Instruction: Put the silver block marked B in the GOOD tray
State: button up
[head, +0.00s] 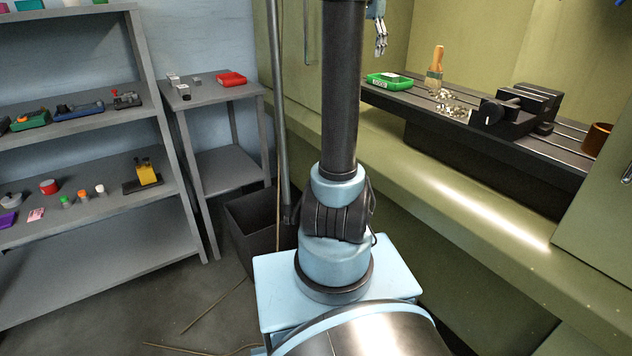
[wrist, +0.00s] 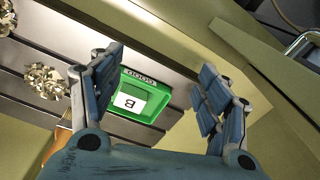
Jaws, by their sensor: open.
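The green GOOD tray (head: 389,82) sits on the slotted machine table, and it also shows in the wrist view (wrist: 147,82). The silver block marked B (wrist: 130,102) lies inside the tray with its letter face up. In the head view the block is hard to make out. My gripper (wrist: 160,78) is open, its fingers spread to either side above the tray, with nothing between them. In the head view my gripper (head: 381,38) hangs above the tray, partly cut off by the top edge.
A brush (head: 436,68), metal chips (head: 450,103) and a black vise (head: 515,108) stand to the right of the tray. A small grey side table (head: 212,91) holds a red tray (head: 231,78) and several small blocks. Shelves stand at the left.

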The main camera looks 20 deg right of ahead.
jog(key=s+a+f+n, duration=0.3)
jog(key=s+a+f, duration=0.2)
jog(key=s+a, duration=0.45)
jog(key=s+a+f+n, duration=0.2)
jog(key=s+a+f, duration=0.3)
jog(key=s+f, duration=0.2)
jog(key=s+a+f+n+t, duration=0.1)
jog(key=s+a+f+n, duration=0.2)
jog(key=f, duration=0.7)
jog(key=s+a+f+n, duration=0.3)
jog(key=s+a+f, duration=0.4)
jog(key=s, duration=0.3)
jog(key=shift+s+a+f+t, duration=0.3)
jog(key=shift+s+f+t, duration=0.1)
jog(key=shift+f, duration=0.45)
jog(key=shift+w, duration=0.1)
jog(key=shift+w+f, duration=0.2)
jog(key=shift+w, duration=0.15)
